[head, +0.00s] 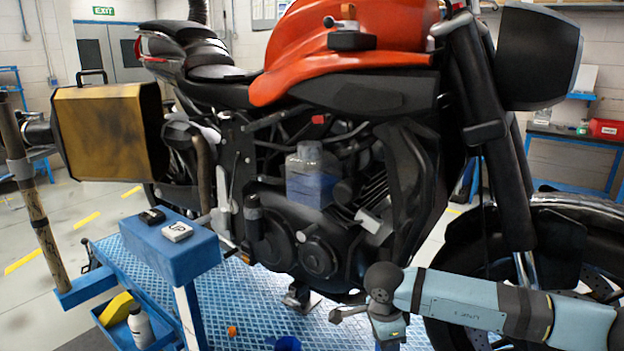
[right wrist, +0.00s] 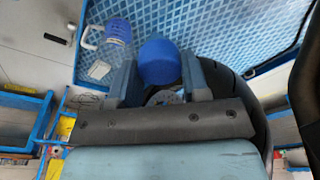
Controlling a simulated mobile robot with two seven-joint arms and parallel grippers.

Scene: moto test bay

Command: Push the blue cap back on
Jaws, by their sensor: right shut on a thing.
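My right arm comes in low on the right of the head view, with its gripper (head: 388,325) in front of the motorcycle's lower side. In the right wrist view my right gripper (right wrist: 160,80) is shut on the round blue cap (right wrist: 158,60), which sits between the fingertips. The cap cannot be made out in the head view. A translucent bottle (head: 312,180) with blue liquid and a pale, uncapped-looking neck sits among the engine parts, above and left of my right gripper, apart from it. My left gripper is not in view.
The motorcycle (head: 345,50) stands over a blue patterned platform (head: 260,310). A blue stand (head: 175,250) carries small boxes at the left; a white bottle (head: 140,325) stands below it. A blue object (head: 287,343) lies at the bottom edge. The front wheel is close to my right arm.

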